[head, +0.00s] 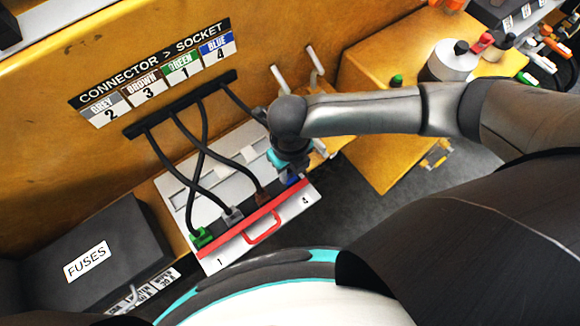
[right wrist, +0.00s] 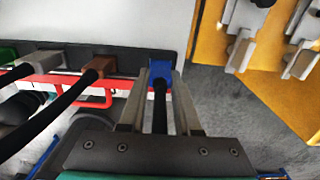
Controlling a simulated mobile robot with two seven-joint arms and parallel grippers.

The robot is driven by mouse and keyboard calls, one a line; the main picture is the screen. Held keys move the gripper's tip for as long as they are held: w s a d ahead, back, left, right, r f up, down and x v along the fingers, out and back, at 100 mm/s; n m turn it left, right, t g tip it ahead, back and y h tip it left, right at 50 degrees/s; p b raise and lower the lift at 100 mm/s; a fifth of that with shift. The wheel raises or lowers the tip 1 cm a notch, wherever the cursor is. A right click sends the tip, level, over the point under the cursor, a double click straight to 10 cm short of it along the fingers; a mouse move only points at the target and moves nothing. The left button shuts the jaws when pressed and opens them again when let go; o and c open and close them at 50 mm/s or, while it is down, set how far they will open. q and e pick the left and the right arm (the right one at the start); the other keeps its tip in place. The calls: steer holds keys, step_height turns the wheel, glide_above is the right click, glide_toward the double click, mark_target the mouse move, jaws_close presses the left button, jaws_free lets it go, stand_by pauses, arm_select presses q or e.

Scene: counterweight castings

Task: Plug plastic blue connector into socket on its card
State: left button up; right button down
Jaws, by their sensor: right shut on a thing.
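The blue connector (head: 293,180) is at the 4 end of the socket row, in line with the other connectors. My right gripper (head: 288,170) is over it. In the right wrist view the blue connector (right wrist: 163,66) sits between my two fingertips, with its black cable running back between the fingers. The gripper is shut on it. Its front meets the dark socket strip (right wrist: 130,58); I cannot tell whether it is fully seated. The card (head: 155,72) on the wooden wall pairs blue with 4. My left gripper is not in view.
The green connector (head: 200,237), grey connector (head: 233,214) and brown connector (head: 262,197) stand along the row, with cables crossing the white panel (head: 235,150). A red handle (head: 262,233) is in front. A black FUSES case (head: 95,255) stands left.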

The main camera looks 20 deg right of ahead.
mark_target(290, 172)
steer(key=shift+f, duration=0.35)
steer(key=c, duration=0.5)
jaws_free()
step_height(290, 172, up, 15)
steer(key=shift+r+p, duration=0.15)
steer(key=shift+p, duration=0.5)
steer(key=shift+s, duration=0.1)
